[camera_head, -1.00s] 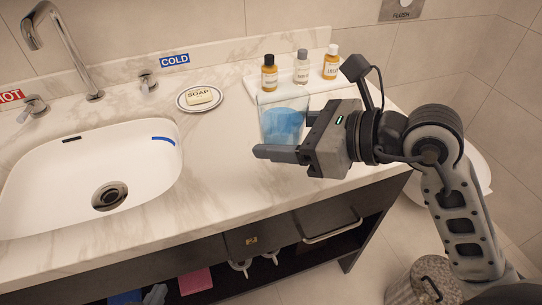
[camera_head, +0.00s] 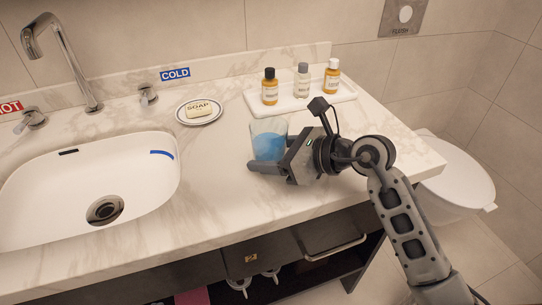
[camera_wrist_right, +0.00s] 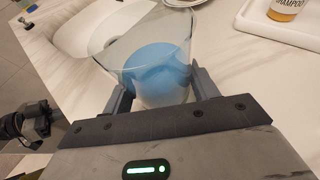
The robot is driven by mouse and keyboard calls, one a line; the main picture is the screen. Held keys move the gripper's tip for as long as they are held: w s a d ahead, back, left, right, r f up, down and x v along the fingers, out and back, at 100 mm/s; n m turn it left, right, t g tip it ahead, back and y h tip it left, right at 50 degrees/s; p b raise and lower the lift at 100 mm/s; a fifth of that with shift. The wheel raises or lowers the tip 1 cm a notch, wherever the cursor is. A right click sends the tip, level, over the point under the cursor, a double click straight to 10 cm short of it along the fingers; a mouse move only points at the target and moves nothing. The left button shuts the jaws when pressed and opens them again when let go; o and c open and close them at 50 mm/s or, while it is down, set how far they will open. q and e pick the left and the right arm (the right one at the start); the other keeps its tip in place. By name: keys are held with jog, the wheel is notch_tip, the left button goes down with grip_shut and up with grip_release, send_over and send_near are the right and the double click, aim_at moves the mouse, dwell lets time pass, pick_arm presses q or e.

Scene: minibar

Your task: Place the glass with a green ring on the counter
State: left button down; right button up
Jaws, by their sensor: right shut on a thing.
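A clear glass (camera_head: 268,136) with blue contents stands upright over the counter (camera_head: 222,165), right of the sink. It also shows in the right wrist view (camera_wrist_right: 145,62), between my fingers. No green ring is visible on it; my gripper covers part of its lower side. My right gripper (camera_head: 268,156) is shut on the glass, with one finger on each side. The glass is at or just above the counter surface; I cannot tell whether its base touches. My left gripper is not in view.
The sink (camera_head: 90,190) is at left, with a soap dish (camera_head: 199,119) behind it. A white tray (camera_head: 300,101) with several bottles stands at the back right. A toilet (camera_head: 455,180) is beyond the counter's right end. Counter between sink and glass is clear.

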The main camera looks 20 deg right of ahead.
jog(key=shift+f, duration=0.35)
jog(key=shift+f, duration=0.1)
jog(key=o, duration=0.7)
jog(key=shift+f, duration=0.15)
jog(key=o, duration=0.4)
jog(key=shift+r, duration=0.3)
jog(key=v, duration=1.1)
jog(key=shift+s+d+f+b, duration=0.1)
jog(key=shift+s+d+b, duration=0.05)
jog(key=shift+b, duration=0.25)
jog(key=shift+s+d+r, duration=0.2)
jog(key=shift+s+r, duration=0.05)
